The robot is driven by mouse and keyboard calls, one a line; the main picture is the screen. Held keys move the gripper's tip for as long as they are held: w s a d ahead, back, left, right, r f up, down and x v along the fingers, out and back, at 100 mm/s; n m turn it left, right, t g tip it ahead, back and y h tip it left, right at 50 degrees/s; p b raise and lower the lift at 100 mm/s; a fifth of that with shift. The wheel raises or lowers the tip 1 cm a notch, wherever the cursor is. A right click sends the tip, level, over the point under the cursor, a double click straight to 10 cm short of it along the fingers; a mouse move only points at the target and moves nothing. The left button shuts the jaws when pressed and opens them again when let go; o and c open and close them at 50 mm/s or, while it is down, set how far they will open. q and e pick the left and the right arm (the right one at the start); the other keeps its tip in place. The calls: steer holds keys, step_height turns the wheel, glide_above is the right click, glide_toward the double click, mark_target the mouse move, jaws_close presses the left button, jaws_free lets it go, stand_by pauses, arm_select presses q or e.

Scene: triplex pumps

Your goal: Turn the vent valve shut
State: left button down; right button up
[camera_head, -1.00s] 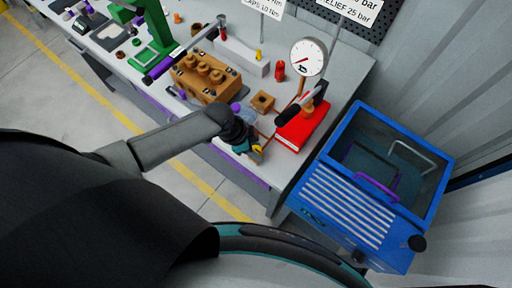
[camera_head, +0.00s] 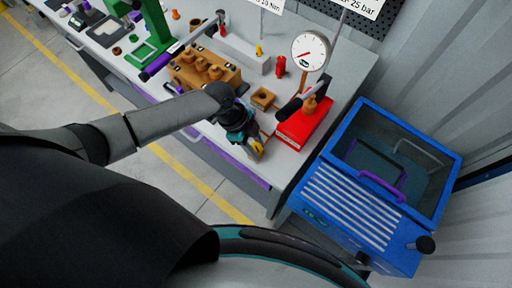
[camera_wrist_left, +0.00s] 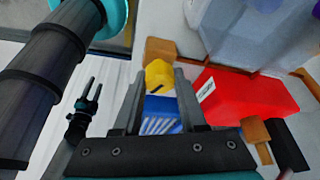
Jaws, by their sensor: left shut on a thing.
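My left gripper (camera_head: 256,148) is over the bench's front edge, beside the red hand pump base (camera_head: 302,128). It is shut on a small yellow knob (camera_wrist_left: 160,75), which shows between its fingertips in the left wrist view. In the head view a bit of yellow shows at the fingertips; whether the knob is fixed to anything is hidden. The pump carries a black lever, a brass-coloured fitting (camera_head: 310,105) and a round white gauge (camera_head: 310,51). No part is labelled as the vent valve. My right gripper (camera_wrist_left: 92,86) appears small in the left wrist view, its two fingers apart and empty.
A blue cabinet (camera_head: 345,205) with a window and purple handle stands right of the bench. A brass block (camera_head: 263,98), a brown pump block (camera_head: 205,75), a white rail (camera_head: 240,55) and a green press (camera_head: 155,30) are on the bench. Floor in front is clear.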

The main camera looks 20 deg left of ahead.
arm_select(q)
steer(key=m+g+b, duration=0.1)
steer(key=m+b, duration=0.1)
steer(key=m, duration=0.1)
steer(key=shift+w+f+m, duration=0.1)
steer(key=shift+f+m, duration=0.05)
steer(key=shift+m, duration=0.25)
steer(key=m+g+y+b, duration=0.1)
steer(key=m+b, duration=0.1)
steer(key=m, duration=0.1)
steer(key=shift+m+g+b, duration=0.3)
steer(key=shift+b, duration=0.05)
steer(key=m+b, duration=0.1)
steer(key=m, duration=0.1)
steer(key=shift+m+g+y, duration=0.3)
steer(key=shift+g+y, duration=0.1)
steer(key=shift+m+g+y+b, duration=0.3)
steer(key=shift+m+y+b, duration=0.3)
steer(key=shift+m, duration=0.8)
steer(key=shift+c, duration=2.3)
jaws_free()
